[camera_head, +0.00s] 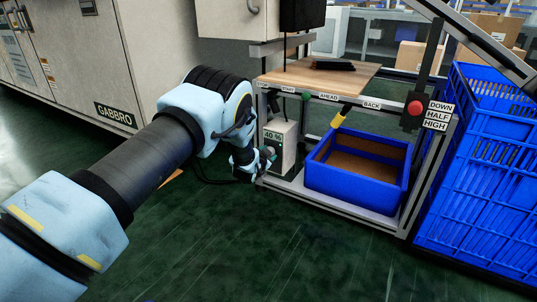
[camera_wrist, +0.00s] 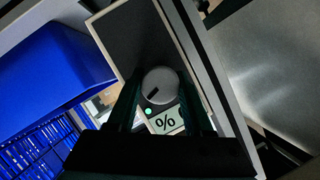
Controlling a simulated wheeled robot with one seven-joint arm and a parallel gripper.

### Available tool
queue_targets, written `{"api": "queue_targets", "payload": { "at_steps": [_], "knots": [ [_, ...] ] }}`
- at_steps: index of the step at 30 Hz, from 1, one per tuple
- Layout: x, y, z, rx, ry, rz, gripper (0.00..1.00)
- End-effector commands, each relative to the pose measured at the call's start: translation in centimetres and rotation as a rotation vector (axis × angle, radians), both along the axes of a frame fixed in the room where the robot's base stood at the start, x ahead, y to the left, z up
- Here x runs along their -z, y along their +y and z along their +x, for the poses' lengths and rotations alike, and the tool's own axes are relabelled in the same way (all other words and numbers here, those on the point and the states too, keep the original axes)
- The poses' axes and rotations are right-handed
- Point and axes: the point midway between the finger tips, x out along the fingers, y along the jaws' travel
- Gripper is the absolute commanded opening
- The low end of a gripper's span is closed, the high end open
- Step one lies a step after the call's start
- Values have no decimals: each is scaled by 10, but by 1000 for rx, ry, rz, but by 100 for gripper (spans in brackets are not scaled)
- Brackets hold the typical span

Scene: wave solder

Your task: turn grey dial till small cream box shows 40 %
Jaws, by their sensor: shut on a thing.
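The small cream box (camera_head: 281,133) stands on the low shelf under the workbench, left of the blue bin. The round grey dial (camera_wrist: 160,86) with a dark pointer mark is on the box's face, between my fingers. A small green light (camera_wrist: 148,111) glows beside the display. My gripper (camera_head: 262,160) is at the front of the box; in the wrist view its dark fingers (camera_wrist: 163,92) are shut on the dial.
A blue bin (camera_head: 357,187) sits right of the box on the shelf. A stack of blue crates (camera_head: 478,180) stands at the right. The wooden bench top (camera_head: 318,76) is above the box, with labels along its front edge. A grey GABBRO cabinet (camera_head: 85,70) is at left. The green floor in front is clear.

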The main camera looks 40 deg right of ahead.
Motion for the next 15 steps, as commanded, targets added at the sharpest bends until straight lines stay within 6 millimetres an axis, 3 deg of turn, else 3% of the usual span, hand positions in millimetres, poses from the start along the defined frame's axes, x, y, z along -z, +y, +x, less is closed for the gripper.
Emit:
{"api": "queue_targets", "payload": {
  "at_steps": [8, 9, 15],
  "knots": [
    [0, 0, 0, 0, 0, 0, 0],
    [0, 0, 0, 0, 0, 0, 52],
    [0, 0, 0, 1, 0, 0, 75]
  ]
}}
